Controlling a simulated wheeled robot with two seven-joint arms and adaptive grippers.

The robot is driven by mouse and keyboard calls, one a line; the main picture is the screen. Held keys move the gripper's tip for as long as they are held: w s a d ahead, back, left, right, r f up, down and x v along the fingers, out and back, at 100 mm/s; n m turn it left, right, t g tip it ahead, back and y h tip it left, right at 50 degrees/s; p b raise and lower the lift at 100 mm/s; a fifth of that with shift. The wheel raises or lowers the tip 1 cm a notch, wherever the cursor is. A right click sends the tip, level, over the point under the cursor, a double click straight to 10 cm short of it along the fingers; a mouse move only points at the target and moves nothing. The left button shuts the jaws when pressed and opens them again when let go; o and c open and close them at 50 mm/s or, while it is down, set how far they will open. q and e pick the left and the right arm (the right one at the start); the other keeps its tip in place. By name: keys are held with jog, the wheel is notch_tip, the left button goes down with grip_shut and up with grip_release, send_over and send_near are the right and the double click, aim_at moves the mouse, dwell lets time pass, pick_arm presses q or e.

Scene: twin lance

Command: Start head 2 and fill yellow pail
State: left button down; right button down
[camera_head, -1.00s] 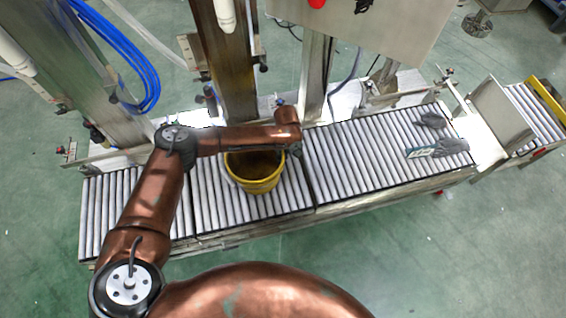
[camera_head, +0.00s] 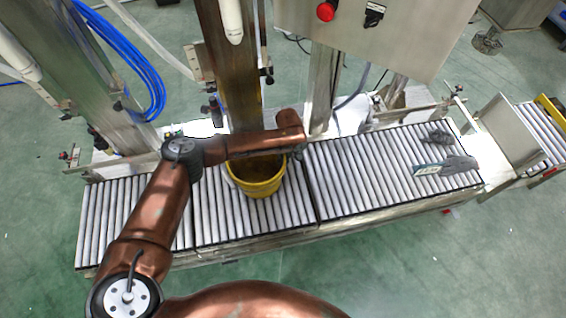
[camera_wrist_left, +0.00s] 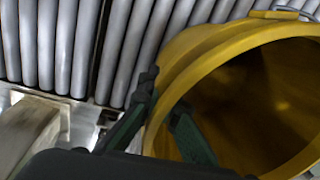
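The yellow pail (camera_head: 257,185) stands upright on the roller conveyor, below a white nozzle (camera_head: 231,18) on the middle post. Its open inside looks brownish and dark; I cannot tell if it holds liquid. My left gripper (camera_head: 297,152) is at the pail's right rim, mostly hidden by its own arm. In the left wrist view its fingers (camera_wrist_left: 163,115) straddle the rim of the pail (camera_wrist_left: 215,50), one outside and one inside. I cannot tell whether they press on it. A steel cabinet carries a red button (camera_head: 325,12) and a black switch (camera_head: 373,15). My right gripper is out of view.
A second white nozzle (camera_head: 16,55) and blue hoses (camera_head: 135,60) are at the left. Grey gloves (camera_head: 459,164) and a small labelled item (camera_head: 428,169) lie on the right rollers (camera_head: 365,180). A steel plate (camera_head: 500,135) stands at the conveyor's right end. Rollers between are clear.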

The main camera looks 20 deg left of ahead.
pick_arm(q)
jog(key=c, duration=2.6)
grip_release()
jog(key=shift+c, duration=0.2)
jog(key=o, duration=0.6)
jog(key=shift+c, duration=0.2)
notch_tip(320, 180, up, 12)
jog(key=shift+w+d, duration=0.3)
jog(key=shift+d, duration=0.05)
